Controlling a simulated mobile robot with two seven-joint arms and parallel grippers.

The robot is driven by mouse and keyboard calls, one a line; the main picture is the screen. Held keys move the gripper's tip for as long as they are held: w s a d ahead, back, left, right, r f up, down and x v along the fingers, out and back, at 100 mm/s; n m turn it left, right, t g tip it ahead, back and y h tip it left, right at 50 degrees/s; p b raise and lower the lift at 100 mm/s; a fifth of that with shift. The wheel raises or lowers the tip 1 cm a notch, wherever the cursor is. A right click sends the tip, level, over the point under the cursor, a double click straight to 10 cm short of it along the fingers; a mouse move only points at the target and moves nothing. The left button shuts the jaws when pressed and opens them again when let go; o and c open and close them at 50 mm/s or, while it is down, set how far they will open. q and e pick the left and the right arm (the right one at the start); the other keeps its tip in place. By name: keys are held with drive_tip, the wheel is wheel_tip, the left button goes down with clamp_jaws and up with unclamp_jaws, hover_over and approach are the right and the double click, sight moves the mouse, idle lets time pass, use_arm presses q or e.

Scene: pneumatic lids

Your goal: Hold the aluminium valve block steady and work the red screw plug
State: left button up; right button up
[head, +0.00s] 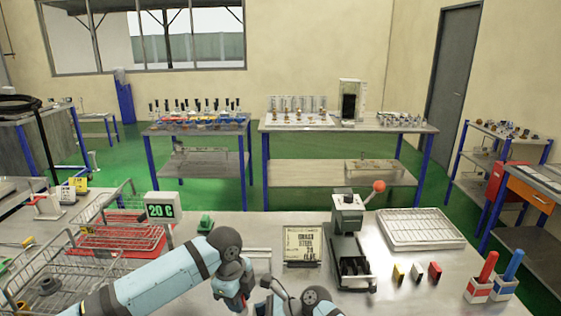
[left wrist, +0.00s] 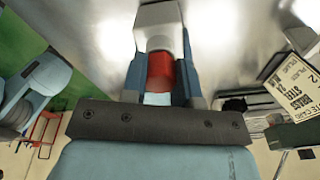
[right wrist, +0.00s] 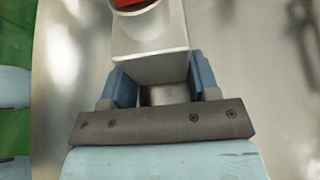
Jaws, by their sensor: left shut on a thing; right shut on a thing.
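The red screw plug (left wrist: 160,72) sits between the two fingers of my left gripper (left wrist: 162,82), which is shut on it. The plug meets the end of the pale aluminium valve block (left wrist: 158,24). In the right wrist view my right gripper (right wrist: 160,85) is shut on the block (right wrist: 150,35), and the red plug (right wrist: 130,3) shows at the block's far end, cut by the frame edge. In the head view my left gripper (head: 238,290) is low in the middle, and my arms hide the block and plug.
On the bench are a card sign (head: 303,245), a press with a red knob (head: 350,222), an empty metal tray (head: 422,229), small coloured blocks (head: 416,272) and red and blue handles (head: 496,275). Wire baskets (head: 110,240) and a 20 C display (head: 160,208) stand at left.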

use_arm(q)
drive_tip(key=n, duration=0.5)
drive_tip(key=shift+n, duration=0.3)
drive_tip(key=o, duration=1)
drive_tip(key=shift+c, duration=0.9)
drive_tip(key=m, duration=0.6)
drive_tip(key=shift+m, duration=1)
